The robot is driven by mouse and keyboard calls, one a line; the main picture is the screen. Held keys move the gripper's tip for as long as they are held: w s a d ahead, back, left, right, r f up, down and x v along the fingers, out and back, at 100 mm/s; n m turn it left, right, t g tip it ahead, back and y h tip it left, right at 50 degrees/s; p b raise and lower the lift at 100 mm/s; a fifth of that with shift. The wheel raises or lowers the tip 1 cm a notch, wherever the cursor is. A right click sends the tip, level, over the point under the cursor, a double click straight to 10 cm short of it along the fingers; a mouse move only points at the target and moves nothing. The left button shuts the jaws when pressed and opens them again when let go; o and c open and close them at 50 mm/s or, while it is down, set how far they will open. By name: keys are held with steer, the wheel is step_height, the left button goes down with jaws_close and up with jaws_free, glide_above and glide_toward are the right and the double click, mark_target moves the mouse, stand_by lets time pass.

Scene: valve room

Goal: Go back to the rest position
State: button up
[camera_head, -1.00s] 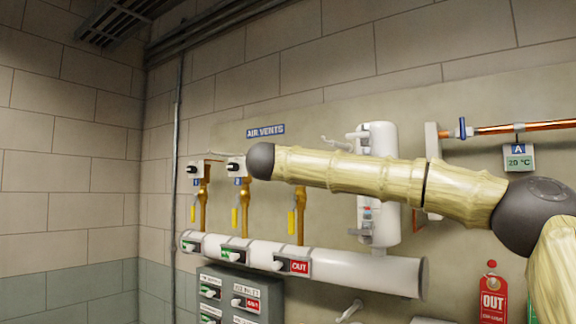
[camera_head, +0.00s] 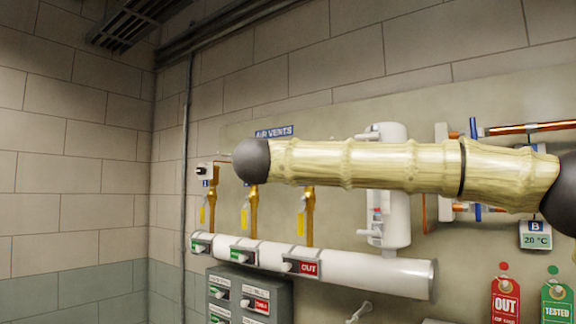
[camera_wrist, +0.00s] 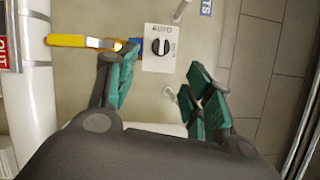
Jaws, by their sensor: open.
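My gripper (camera_wrist: 162,85) shows in the wrist view, its two teal-padded fingers apart with nothing between them. Beyond the fingertips, a white switch plate with a black knob (camera_wrist: 160,47) is on the wall panel, apart from the fingers. A yellow-handled valve (camera_wrist: 80,41) lies to the left of the fingers. In the head view, my arm stretches across the middle of the picture, in front of the panel; the gripper itself does not show there.
A white horizontal manifold pipe (camera_head: 370,271) with several labelled slides runs below the arm. A white vertical cylinder (camera_head: 391,233) stands behind the arm. A grey switch box (camera_head: 277,297) is beneath the pipe. Red OUT (camera_head: 505,300) and green TESTED (camera_head: 556,303) tags hang at lower right.

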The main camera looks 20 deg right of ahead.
stand_by(0.3)
